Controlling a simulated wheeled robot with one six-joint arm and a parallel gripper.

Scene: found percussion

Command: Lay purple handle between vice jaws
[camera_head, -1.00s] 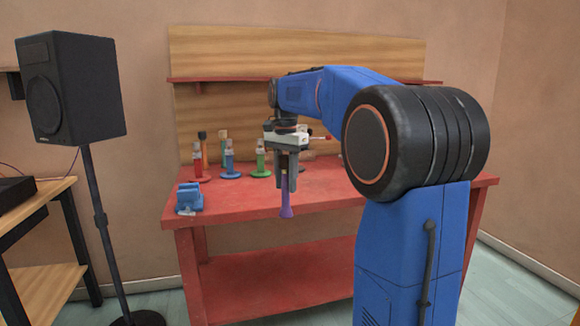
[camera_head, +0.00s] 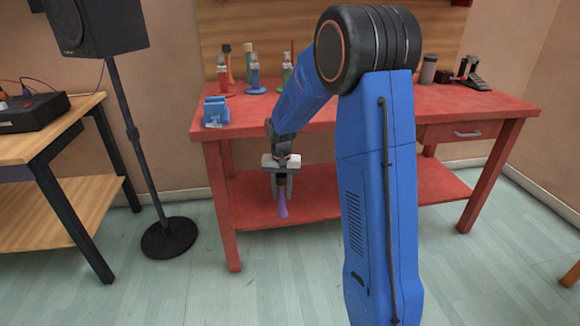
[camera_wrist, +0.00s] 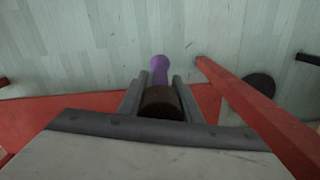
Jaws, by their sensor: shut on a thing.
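My gripper (camera_head: 281,185) is shut on the purple handle (camera_head: 282,205), which hangs pointing down below the fingers. In the head view it shows in front of the red workbench, below the level of its top. In the wrist view the purple handle (camera_wrist: 159,66) sticks out past the fingers, with a dark brown part (camera_wrist: 161,102) between them. The blue vice (camera_head: 216,111) stands at the left front corner of the workbench top, up and to the left of my gripper and apart from it. The gap between its jaws is too small to make out.
The red workbench (camera_head: 400,105) has a lower shelf (camera_head: 320,205) behind my gripper. Several colored stands with tools, including a red one (camera_head: 224,88), stand behind the vice. A speaker stand (camera_head: 130,150) and a wooden table (camera_head: 40,130) are at the left. Floor in front is clear.

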